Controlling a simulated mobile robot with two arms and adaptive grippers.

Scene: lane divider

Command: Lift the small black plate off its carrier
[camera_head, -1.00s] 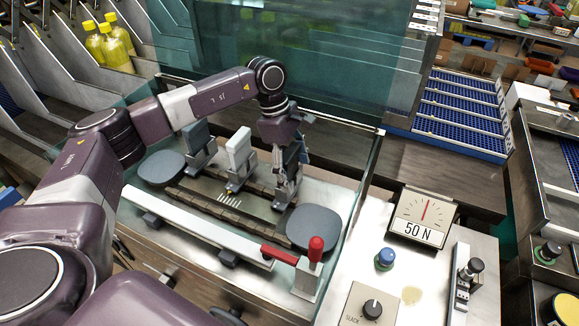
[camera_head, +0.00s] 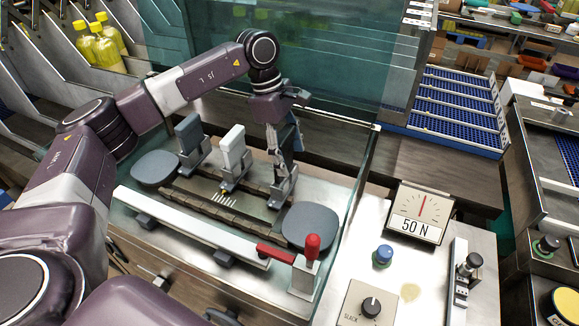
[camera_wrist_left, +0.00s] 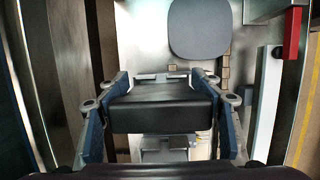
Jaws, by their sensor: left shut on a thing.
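My left gripper (camera_head: 283,172) is over the right end of the carrier row in the head view. It is shut on the small black plate (camera_wrist_left: 155,112), which lies between the two fingers in the wrist view. In the head view the fingers largely cover this plate and its carrier, so I cannot tell whether plate and carrier are apart. To the left stand a pale grey plate (camera_head: 234,150) and a blue-grey plate (camera_head: 188,135), each upright in its own carrier. My right gripper is not in view.
Dark round-cornered pads lie at the left (camera_head: 156,168) and right (camera_head: 309,225) ends of the track. Clear panels (camera_head: 355,190) edge the station.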

